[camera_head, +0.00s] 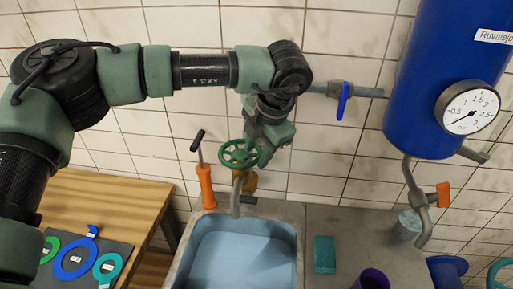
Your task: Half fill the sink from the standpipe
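The grey sink (299,236) is at the bottom centre, with a pale blue surface inside; I cannot tell how deep any water is. The standpipe's spout (236,198) points down over the sink's back edge, and no stream clearly shows from it. Its green handwheel (233,153) is above the spout. My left gripper (264,156) is pointed down at the right side of the handwheel, overlapping it in view. Its fingers are largely hidden, so I cannot tell whether they grip the rim. My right gripper is out of view.
A blue tank (425,85) with a gauge (467,107) hangs at the right. A blue-handled valve (343,100) is on the wall pipe. An orange-handled tool (206,187) stands left of the spout. A teal sponge (324,254) and purple cup (372,280) are right of the sink.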

